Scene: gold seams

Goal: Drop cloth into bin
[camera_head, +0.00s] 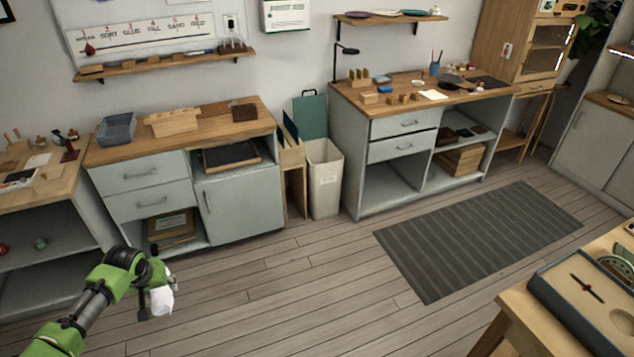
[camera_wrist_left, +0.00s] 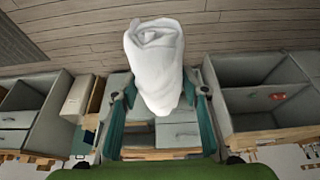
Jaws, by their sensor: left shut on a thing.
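My left gripper (camera_head: 152,298) is at the lower left of the head view, above the wooden floor. It is shut on a rolled white cloth (camera_head: 163,297). In the left wrist view the cloth (camera_wrist_left: 156,65) stands up between the two fingers of the gripper (camera_wrist_left: 160,98). The bin (camera_head: 324,180) is a tall, pale, open-topped container on the floor between the two grey cabinets, to the right of and beyond the gripper. Its inside bottom is hidden. My right gripper is not in view.
A grey cabinet with a wooden top (camera_head: 190,130) stands left of the bin, and a workbench (camera_head: 410,95) stands right of it. A wooden rack (camera_head: 293,175) adjoins the bin's left side. A dark striped mat (camera_head: 478,240) lies on open floor. A table with a tray (camera_head: 550,300) is at lower right.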

